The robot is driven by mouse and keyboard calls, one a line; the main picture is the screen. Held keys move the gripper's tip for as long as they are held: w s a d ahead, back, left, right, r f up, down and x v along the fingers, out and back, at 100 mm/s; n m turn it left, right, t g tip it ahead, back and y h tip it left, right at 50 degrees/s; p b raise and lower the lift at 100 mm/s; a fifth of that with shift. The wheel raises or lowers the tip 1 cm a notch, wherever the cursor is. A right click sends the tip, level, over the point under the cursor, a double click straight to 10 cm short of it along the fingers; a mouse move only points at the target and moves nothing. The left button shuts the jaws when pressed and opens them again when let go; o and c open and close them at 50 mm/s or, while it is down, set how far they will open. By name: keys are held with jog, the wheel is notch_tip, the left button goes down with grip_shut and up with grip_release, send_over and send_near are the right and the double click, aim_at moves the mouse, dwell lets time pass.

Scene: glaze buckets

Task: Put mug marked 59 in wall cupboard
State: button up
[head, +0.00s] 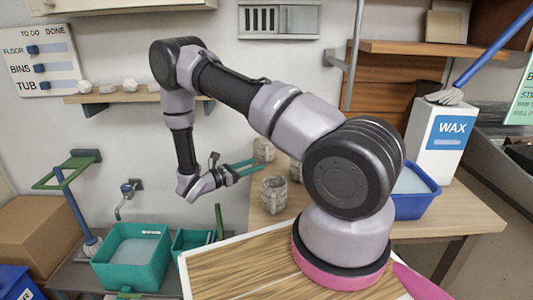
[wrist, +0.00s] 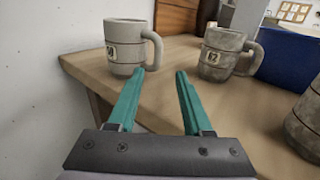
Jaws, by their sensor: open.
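A pale grey mug (wrist: 127,45) with a handle on its right stands upright on the wooden table in the wrist view; its label's first digit is unclear and I cannot tell whether it reads 59. A darker mug (wrist: 222,55) labelled 62 stands to its right. A third mug (wrist: 309,120) is cut off by the right edge, its label not visible. In the head view, grey mugs (head: 274,196) stand on the table near my gripper (head: 247,168). My gripper, with green fingers, is open and empty, short of the pale mug. A wall cupboard (head: 125,5) shows only its lower part at the top left.
A blue tub (head: 413,192) and a white WAX box (head: 440,140) stand on the table's right side. A wall shelf (head: 140,97) with small pale lumps is left, behind my arm. A teal sink tub (head: 132,255) is below left.

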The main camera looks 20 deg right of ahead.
aim_at(267, 152)
jog(key=shift+w+x, duration=0.1)
jog(key=shift+x, duration=1.1)
jog(key=shift+w+x, duration=0.15)
jog(key=shift+x, duration=1)
jog(key=shift+r, duration=0.1)
grip_shut()
